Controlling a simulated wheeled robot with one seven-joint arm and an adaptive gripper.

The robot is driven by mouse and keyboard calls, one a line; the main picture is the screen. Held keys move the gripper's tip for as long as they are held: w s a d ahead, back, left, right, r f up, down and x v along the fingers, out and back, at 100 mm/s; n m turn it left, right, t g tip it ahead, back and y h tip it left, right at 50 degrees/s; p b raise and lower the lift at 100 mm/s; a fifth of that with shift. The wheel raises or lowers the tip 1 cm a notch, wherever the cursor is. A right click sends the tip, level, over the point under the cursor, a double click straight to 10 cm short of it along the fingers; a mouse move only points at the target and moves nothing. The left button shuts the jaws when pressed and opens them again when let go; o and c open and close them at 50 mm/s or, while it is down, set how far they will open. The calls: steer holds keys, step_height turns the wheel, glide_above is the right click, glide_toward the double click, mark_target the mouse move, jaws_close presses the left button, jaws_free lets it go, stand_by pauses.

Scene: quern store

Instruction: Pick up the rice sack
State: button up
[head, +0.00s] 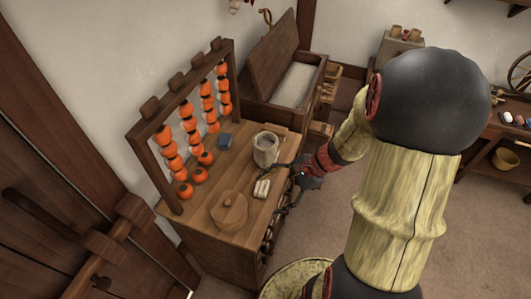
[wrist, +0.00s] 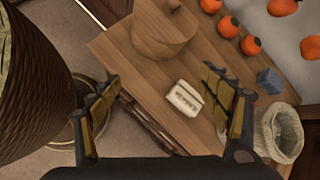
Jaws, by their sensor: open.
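What looks like the rice sack (head: 265,149) is a pale, open-topped, rounded bag standing upright on the wooden cabinet top, near its right edge. In the wrist view the sack (wrist: 283,134) is at the lower right, outside the right finger and partly cut by that finger. My gripper (head: 288,184) is at the cabinet's right edge, just in front of the sack. In the wrist view my gripper (wrist: 165,98) is open and empty, its fingers wide apart. A small white packet (wrist: 185,98) with dark marks shows between them; I cannot tell its height gap.
A round lidded wooden pot (head: 229,210) and a small blue block (head: 225,140) stand on the cabinet top (head: 205,230). A rack hung with orange fruit (head: 169,148) lines its left side. An open chest (head: 262,93) stands behind.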

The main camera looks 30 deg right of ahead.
mark_target(275, 155)
steer(key=shift+o, duration=0.8)
steer(key=w+d+f+m+t, duration=0.1)
steer(key=w+m, duration=0.1)
steer(key=w+d+m+t, duration=0.1)
steer(key=d+m, duration=0.1)
steer(key=w+d+f+m+t, duration=0.1)
steer(key=w+m+t, duration=0.1)
steer(key=shift+w+d+f+m, duration=0.25)
steer(key=shift+w+f+m, duration=0.05)
steer(key=shift+f+m, duration=0.1)
steer(key=w+d+m+t+h, duration=0.1)
steer(key=w+d+m+t, duration=0.1)
steer(key=w+d+m, duration=0.1)
steer(key=w+d+m+t+h, duration=0.1)
steer(key=w+d+m+t, duration=0.1)
steer(key=w+d+m, duration=0.1)
steer(key=shift+w+d+r+m, duration=0.2)
steer(key=shift+d+m, duration=0.1)
steer(key=shift+d, duration=0.35)
steer(key=shift+h, duration=0.3)
steer(key=x, duration=0.3)
steer(key=b+x, duration=0.1)
steer(key=x, duration=0.3)
steer(key=shift+w+r, duration=0.1)
steer(key=shift+w, duration=0.3)
steer(key=shift+c, duration=1.2)
steer(key=c, duration=1.1)
steer(key=shift+r, duration=0.1)
